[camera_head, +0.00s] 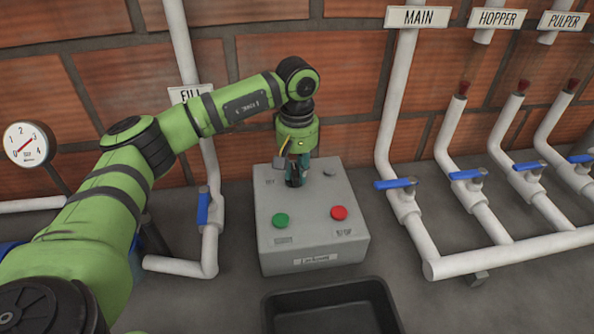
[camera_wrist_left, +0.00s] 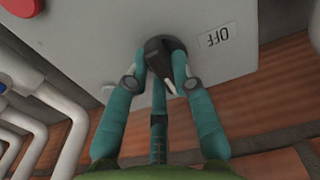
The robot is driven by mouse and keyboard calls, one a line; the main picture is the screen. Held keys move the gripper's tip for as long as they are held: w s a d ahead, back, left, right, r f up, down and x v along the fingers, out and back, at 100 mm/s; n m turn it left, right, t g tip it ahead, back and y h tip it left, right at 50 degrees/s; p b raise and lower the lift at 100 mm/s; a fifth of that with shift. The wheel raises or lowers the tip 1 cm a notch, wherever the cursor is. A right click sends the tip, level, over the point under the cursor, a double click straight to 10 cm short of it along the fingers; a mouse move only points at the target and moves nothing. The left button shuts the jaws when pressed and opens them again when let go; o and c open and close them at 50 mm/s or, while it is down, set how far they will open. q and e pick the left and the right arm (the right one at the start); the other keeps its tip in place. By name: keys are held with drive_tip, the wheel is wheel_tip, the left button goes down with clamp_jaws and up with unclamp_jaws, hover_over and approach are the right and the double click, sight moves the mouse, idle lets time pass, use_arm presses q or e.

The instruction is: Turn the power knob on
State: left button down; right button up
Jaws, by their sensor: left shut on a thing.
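The power knob (camera_wrist_left: 165,50) is black, with a pale pointer mark, on the face of a grey control box (camera_head: 318,240). In the left wrist view an OFF label (camera_wrist_left: 217,35) sits beside it. My left gripper (camera_head: 296,178) reaches down onto the back part of the box. Its teal fingers (camera_wrist_left: 158,68) are closed around the knob, one on each side, with a third finger below. My right gripper is in neither view.
The box carries a green button (camera_head: 281,220) and a red button (camera_head: 339,213). A dark tray (camera_head: 330,288) stands in front. White pipes with blue valve handles (camera_head: 396,183) stand to the right, and another blue valve (camera_head: 203,208) to the left. A brick wall is behind.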

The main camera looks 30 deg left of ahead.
sight(297, 170)
use_arm(q)
drive_tip(key=shift+s+f, duration=0.1)
idle(0.4)
drive_tip(key=c, duration=1)
unclamp_jaws()
drive_tip(key=shift+c, duration=0.2)
wheel_tip(297, 170, up, 12)
